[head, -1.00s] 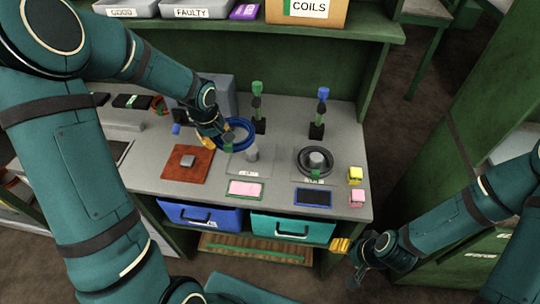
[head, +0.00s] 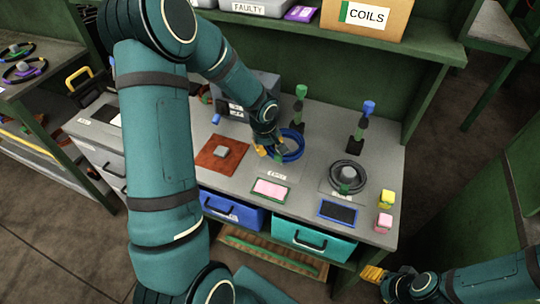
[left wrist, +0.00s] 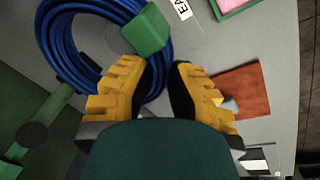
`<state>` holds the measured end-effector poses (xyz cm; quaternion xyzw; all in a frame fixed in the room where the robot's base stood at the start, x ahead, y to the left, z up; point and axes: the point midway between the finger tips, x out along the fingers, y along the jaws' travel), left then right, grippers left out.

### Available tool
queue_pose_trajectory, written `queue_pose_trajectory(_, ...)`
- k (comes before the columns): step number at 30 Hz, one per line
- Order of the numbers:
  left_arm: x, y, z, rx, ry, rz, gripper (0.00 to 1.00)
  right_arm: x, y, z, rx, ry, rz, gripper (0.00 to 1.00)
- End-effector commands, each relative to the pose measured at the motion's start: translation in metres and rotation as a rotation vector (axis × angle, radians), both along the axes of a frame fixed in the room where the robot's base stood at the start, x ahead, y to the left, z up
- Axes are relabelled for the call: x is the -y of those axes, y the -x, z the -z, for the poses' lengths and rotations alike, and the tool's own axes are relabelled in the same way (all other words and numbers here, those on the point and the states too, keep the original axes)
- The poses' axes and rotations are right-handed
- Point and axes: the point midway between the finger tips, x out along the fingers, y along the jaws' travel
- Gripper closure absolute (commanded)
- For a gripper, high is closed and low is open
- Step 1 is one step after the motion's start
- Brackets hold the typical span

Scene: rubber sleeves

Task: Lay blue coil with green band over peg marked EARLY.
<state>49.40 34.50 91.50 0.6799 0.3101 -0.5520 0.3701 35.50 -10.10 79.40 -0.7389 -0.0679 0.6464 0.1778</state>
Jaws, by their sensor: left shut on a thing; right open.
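My left gripper (head: 262,148) is shut on the blue coil (head: 298,150), near its green band (head: 280,155). In the left wrist view the coil (left wrist: 62,50) runs in between the yellow fingers (left wrist: 160,88), with the green band (left wrist: 146,28) just ahead of them. The coil is above or around the peg spot behind the EARLY label (head: 277,174). The peg is mostly hidden by coil and gripper; I cannot tell whether the coil rests down on it. My right gripper (head: 374,278) is open and empty, low at the right, off the bench.
A black coil (head: 333,180) with a green band lies around a grey peg (head: 348,173) to the right. Posts with green (head: 301,92) and blue (head: 369,107) tops stand behind. A pink pad (head: 270,189), a red-brown mat (head: 222,155) and small yellow (head: 387,198) and pink blocks surround the area.

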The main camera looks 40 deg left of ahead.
Motion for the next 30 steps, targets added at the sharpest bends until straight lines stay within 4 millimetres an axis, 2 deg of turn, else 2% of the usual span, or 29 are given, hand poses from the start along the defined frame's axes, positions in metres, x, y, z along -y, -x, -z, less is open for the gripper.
queue_pose_trajectory(10, 0.000, -0.001, 0.036, 0.002, 0.001, 0.001, 1.00, 0.000, 0.002, 0.007, -0.005, -0.001, -0.004, 0.39)
queue_pose_trajectory(17, 0.000, -0.001, 0.035, 0.003, 0.001, 0.000, 1.00, 0.000, 0.002, 0.007, -0.006, -0.002, -0.004, 0.39)
queue_pose_trajectory(30, 0.000, 0.000, 0.044, 0.002, 0.000, -0.001, 1.00, -0.001, 0.005, 0.017, -0.012, -0.002, -0.009, 0.39)
